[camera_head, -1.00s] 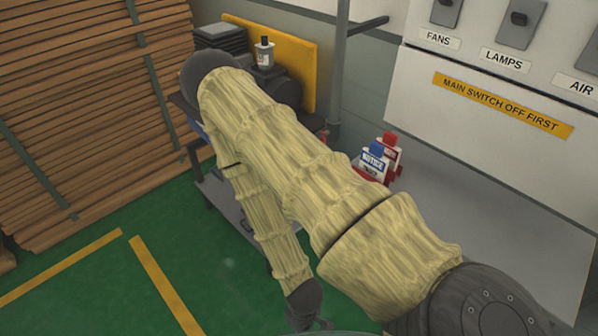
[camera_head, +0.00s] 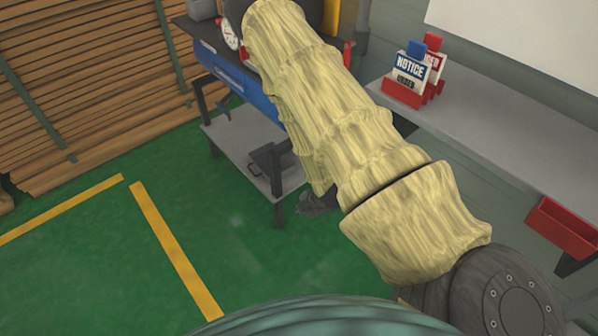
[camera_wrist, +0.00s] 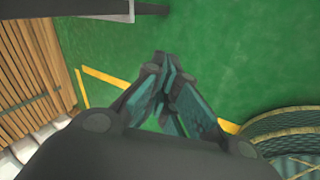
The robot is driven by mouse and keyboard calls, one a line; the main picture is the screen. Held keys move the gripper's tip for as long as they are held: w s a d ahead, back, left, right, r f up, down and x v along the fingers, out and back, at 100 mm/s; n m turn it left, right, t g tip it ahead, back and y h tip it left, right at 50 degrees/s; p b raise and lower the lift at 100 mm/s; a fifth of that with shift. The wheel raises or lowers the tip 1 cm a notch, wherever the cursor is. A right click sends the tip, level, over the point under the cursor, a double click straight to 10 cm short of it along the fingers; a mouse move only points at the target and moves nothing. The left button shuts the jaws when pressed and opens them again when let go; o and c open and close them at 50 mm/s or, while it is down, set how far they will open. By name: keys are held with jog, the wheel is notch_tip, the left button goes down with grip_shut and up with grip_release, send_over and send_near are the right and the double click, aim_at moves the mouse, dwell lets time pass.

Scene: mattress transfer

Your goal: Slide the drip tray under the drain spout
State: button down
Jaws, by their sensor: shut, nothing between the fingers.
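A dark grey, shallow tray-like object (camera_head: 270,160) sits on the lower shelf of the blue-fronted bench; I cannot tell for sure that it is the drip tray. No drain spout can be made out; my sleeved arm covers part of the bench. My gripper (camera_wrist: 166,68) is shut and empty in the wrist view, pointing over bare green floor. In the head view only a dark bit of my arm's end shows below the sleeve, right of the bench's front leg.
The bench (camera_head: 236,85) carries a round red-rimmed gauge (camera_head: 229,35). A grey counter (camera_head: 470,115) at right holds red-based notice signs (camera_head: 409,75), with a red bin (camera_head: 563,228) at its edge. Stacked planks (camera_head: 80,90) stand at left. Yellow-lined green floor (camera_head: 100,260) is open.

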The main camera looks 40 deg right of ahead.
jog(key=w+d+f+n+t+b, duration=0.2)
jog(key=w+d+f+n+b, duration=0.5)
jog(key=w+d+n+b, duration=0.5)
jog(key=n+t+y+b, duration=0.1)
jog(key=n+b, duration=0.9)
jog(key=b, duration=0.8)
send_near(293, 171)
jog(key=f, duration=0.1)
jog(key=w+f, duration=0.1)
jog(key=f, duration=0.2)
jog(key=shift+w, duration=0.25)
jog(key=shift+w+a+r, duration=0.1)
jog(key=shift+w+a, duration=0.15)
jog(key=shift+w, duration=0.5)
jog(key=shift+r, duration=0.1)
jog(key=shift+w, duration=0.1)
